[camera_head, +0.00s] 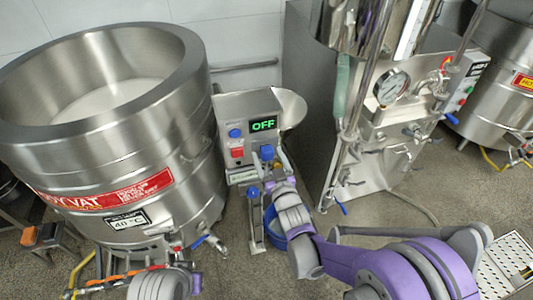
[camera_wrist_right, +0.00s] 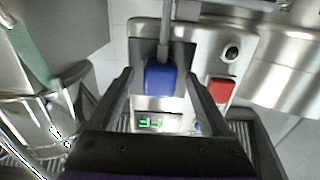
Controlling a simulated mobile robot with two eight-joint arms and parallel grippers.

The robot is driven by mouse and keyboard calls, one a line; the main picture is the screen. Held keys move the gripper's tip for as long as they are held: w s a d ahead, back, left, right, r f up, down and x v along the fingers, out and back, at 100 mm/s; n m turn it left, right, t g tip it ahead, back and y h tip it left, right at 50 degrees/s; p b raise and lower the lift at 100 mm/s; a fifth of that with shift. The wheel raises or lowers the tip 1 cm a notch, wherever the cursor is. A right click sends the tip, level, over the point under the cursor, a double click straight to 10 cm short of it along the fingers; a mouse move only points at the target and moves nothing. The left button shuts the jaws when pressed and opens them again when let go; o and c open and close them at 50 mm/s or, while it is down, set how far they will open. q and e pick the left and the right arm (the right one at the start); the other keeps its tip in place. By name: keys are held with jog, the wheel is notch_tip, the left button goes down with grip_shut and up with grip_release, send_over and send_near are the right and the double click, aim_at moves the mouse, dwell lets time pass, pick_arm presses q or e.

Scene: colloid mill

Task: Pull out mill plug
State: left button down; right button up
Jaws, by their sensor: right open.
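The mill's control box (camera_head: 228,104) stands in the middle of the head view, with a green display (camera_head: 263,124) reading OFF. The blue mill plug (camera_head: 266,152) sits in the box face below the display. In the right wrist view the plug (camera_wrist_right: 160,78) has a grey cable leading from it and lies between my right gripper's two fingers. My right gripper (camera_head: 273,162) is open around the plug, with a visible gap to each finger. Part of my left arm shows at the bottom left of the head view, but its gripper does not.
A red switch (camera_head: 237,153) and a blue knob (camera_head: 235,133) are left of the plug. A large steel vat (camera_head: 130,150) stands at left. A steel machine with a gauge (camera_head: 392,87) stands at right.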

aim_at(269, 157)
dwell(0.7)
grip_shut()
jog(key=shift+s, duration=0.15)
dwell(0.3)
jog(key=shift+b+v, duration=0.55)
jog(key=shift+v, duration=2.35)
jog(key=shift+d, duration=0.1)
